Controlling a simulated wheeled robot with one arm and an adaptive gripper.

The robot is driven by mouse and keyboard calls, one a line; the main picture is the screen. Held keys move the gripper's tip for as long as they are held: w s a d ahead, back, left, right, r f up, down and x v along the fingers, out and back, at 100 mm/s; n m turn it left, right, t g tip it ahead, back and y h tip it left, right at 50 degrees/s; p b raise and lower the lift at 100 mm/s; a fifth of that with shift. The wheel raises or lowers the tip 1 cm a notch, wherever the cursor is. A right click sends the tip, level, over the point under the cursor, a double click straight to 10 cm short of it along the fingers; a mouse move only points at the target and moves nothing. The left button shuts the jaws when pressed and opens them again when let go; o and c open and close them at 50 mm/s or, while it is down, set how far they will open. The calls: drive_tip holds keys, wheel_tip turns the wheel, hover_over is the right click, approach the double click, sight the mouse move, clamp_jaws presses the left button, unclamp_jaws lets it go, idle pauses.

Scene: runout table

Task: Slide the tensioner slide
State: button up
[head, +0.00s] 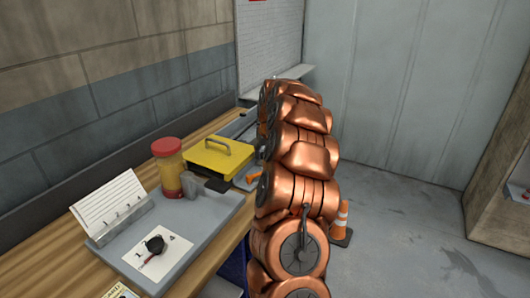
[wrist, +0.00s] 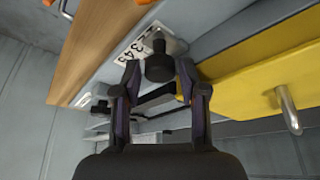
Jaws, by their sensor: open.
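In the wrist view a black round knob (wrist: 159,66) sits on a grey metal block, which looks like the tensioner slide (wrist: 178,46). A white number scale (wrist: 142,43) lies beside it, with 3, 4 and 5 readable. My gripper (wrist: 159,80) is open, with one finger on each side of the knob. I cannot tell whether either finger touches the knob. In the head view my copper arm hides the gripper and most of the slide's area.
A yellow case (head: 208,160) with a metal handle stands close by; it also fills the right of the wrist view (wrist: 255,88). A red-lidded jar (head: 168,170) and a grey tray (head: 205,232) are on the wooden table (head: 70,262). An orange cone (head: 342,222) stands on the floor.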

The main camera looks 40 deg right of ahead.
clamp_jaws()
drive_tip(key=shift+a, duration=0.1)
idle(0.4)
